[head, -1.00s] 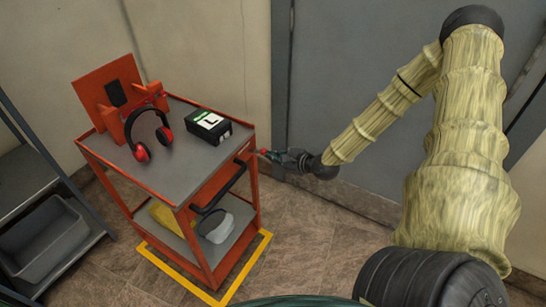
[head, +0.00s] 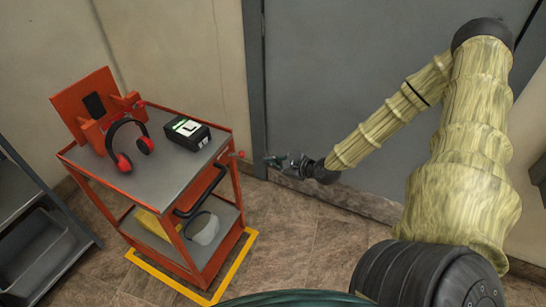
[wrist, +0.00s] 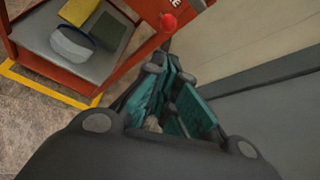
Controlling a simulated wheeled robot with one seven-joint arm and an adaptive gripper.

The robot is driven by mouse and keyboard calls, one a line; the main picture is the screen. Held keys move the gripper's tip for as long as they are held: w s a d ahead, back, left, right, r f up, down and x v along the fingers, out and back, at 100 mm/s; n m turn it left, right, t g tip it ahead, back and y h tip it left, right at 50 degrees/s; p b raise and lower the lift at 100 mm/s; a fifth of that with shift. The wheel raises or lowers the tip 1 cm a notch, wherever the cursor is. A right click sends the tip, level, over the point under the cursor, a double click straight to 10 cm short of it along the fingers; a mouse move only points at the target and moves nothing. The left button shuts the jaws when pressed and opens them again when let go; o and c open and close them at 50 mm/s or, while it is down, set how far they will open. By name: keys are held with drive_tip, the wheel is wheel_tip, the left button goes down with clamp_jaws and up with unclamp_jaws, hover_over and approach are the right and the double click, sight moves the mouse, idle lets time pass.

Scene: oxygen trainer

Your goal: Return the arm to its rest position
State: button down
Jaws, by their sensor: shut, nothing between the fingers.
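My arm, in a pale yellow sleeve, reaches in from the right in the head view, with its elbow high at the top right. My gripper (head: 272,161) is at its end, in front of the grey door (head: 360,60) and just right of the orange trolley (head: 225,185). It is shut and empty, clear of the trolley by a small gap. In the wrist view the teal fingers of my gripper (wrist: 172,95) point up the picture, and the trolley's red knob (wrist: 169,22) shows just beyond them.
On the trolley's top are red-and-black headphones (head: 127,145) and a black box with a white and green label (head: 187,132). The lower shelf holds a white-and-grey item (head: 202,229) and something yellow. A dark shelf rack (head: 35,215) stands at left. Floor right of the trolley is clear.

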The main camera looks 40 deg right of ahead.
idle(0.3)
drive_tip(key=s+a+f+n+g, duration=0.7)
drive_tip(key=s+a+f+n, duration=0.35)
drive_tip(key=a+n, duration=0.3)
drive_tip(key=s+a+f+n+g+h, duration=0.1)
drive_tip(key=s+a+f+n+g, duration=0.1)
drive_tip(key=s+n, duration=0.2)
drive_tip(key=s+a+f+n+g+h, duration=0.1)
drive_tip(key=s+a+n, duration=0.2)
drive_tip(key=s, duration=0.6)
drive_tip(key=s+a+f+n+g+h, duration=0.1)
drive_tip(key=s+a+f+n+g, duration=0.1)
drive_tip(key=s+n, duration=0.4)
drive_tip(key=shift+s+a+f+g+h, duration=0.3)
drive_tip(key=shift+s+a+f, duration=0.05)
drive_tip(key=shift+s+a, duration=0.4)
